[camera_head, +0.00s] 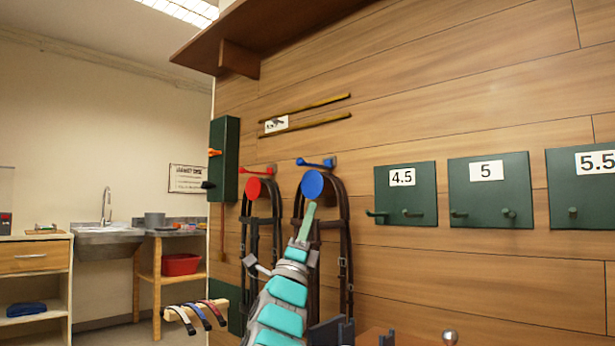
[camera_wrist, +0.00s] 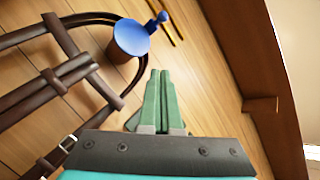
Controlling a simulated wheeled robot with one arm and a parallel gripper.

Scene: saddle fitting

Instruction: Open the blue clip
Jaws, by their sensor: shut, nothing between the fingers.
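The blue clip (camera_head: 315,162) is a small bar with rounded ends, fixed to the wood wall just above a round blue disc (camera_head: 313,184). Its bar lies roughly level in the head view. The clip also shows in the wrist view (camera_wrist: 157,22), at the edge of the blue disc (camera_wrist: 130,38). A dark brown bridle (camera_head: 344,225) hangs around the disc. My gripper (camera_head: 311,206) is shut and empty, its green fingertips just below the disc in the head view. In the wrist view the fingertips (camera_wrist: 160,72) point towards the clip, apart from it.
A red clip (camera_head: 257,170) and red disc (camera_head: 253,188) with another bridle are to the left. A dark green box (camera_head: 224,160) is farther left. Green numbered plates with pegs (camera_head: 405,194) are to the right. A brown shelf (camera_head: 270,35) juts out above.

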